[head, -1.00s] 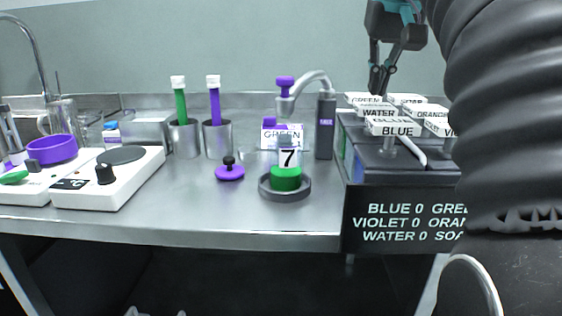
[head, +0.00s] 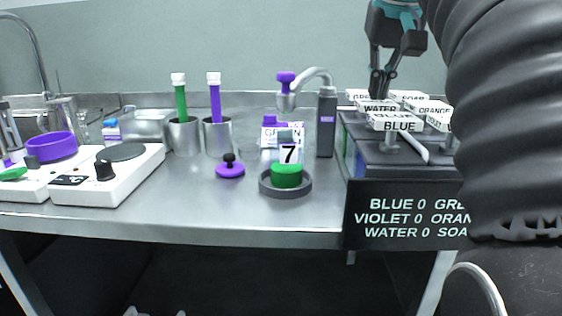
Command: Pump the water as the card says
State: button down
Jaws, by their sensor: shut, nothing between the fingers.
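The pump block (head: 345,150) stands at the right of the table with white labelled pump heads. The WATER pump head (head: 378,107) is behind the BLUE pump head (head: 397,123). My gripper (head: 379,95) points down with its fingers shut and empty, at or just above the WATER head; I cannot tell whether it touches. The black readout (head: 405,219) shows BLUE 0, VIOLET 0 and WATER 0; its right part is hidden by my arm. Any water amount on the card is not readable.
A green-based jar (head: 286,177) sits in a grey ring (head: 264,187). A purple lid (head: 230,171), two metal cups (head: 184,138) with tubes, a tap-like dispenser (head: 326,125) and a white hotplate (head: 124,177) are on the table. The front middle is clear.

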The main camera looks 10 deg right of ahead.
jog(key=shift+f+b, duration=0.65)
jog(key=shift+f, duration=0.3)
jog(key=shift+r+p, duration=0.2)
jog(key=shift+p, duration=0.1)
jog(key=shift+r+p, duration=1.5)
jog(key=shift+p, duration=0.15)
notch_tip(320, 180, up, 2)
jog(key=shift+p, duration=0.85)
notch_tip(320, 180, up, 4)
jog(key=shift+f, duration=0.1)
